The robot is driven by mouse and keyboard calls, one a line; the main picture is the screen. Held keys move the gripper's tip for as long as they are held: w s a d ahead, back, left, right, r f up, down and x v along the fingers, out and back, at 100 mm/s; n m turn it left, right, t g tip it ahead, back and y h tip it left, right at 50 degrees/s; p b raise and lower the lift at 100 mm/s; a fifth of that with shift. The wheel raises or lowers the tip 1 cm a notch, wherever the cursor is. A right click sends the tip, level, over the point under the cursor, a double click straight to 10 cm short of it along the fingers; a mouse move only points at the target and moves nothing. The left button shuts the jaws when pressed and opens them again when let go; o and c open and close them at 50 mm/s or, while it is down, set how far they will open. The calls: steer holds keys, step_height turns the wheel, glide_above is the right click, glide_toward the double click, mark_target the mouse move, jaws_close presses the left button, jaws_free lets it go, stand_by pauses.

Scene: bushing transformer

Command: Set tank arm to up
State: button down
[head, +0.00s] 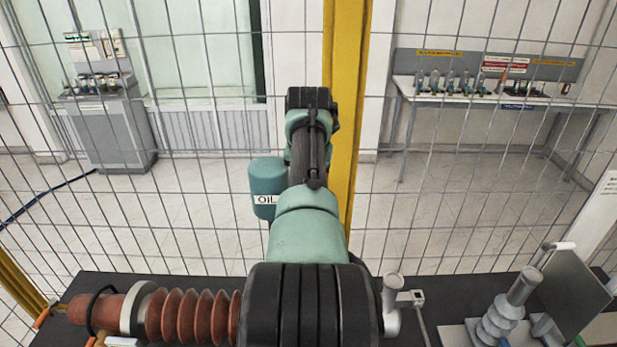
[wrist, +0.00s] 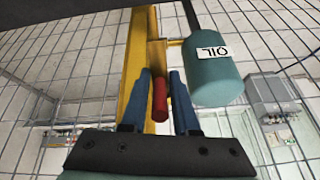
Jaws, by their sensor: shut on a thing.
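The teal oil tank (head: 267,187) with its OIL label hangs beside the yellow post in the head view. In the wrist view the tank (wrist: 215,75) is at the upper right, with its label upside down. A red handle (wrist: 160,101), which looks like the tank arm, lies between the blue fingers of my gripper (wrist: 162,90). My gripper is shut on it, just in front of the yellow post. In the head view my own arm hides the gripper and the handle. The handle's link to the tank is mostly hidden.
A yellow post (head: 346,90) and a wire mesh fence (head: 450,220) stand directly before me. Benches stand beyond the fence.

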steer(key=shift+w+r, duration=0.1)
stand_by(0.3)
steer(key=c, duration=0.8)
jaws_free()
steer(key=shift+c, duration=0.2)
steer(key=shift+b+v, duration=1)
steer(key=b+v, duration=0.4)
steer(key=v, duration=0.6)
steer(key=shift+s+r+b, duration=0.25)
steer(key=shift+r+b, duration=0.1)
steer(key=shift+b, duration=0.05)
steer(key=shift+w+f, duration=0.1)
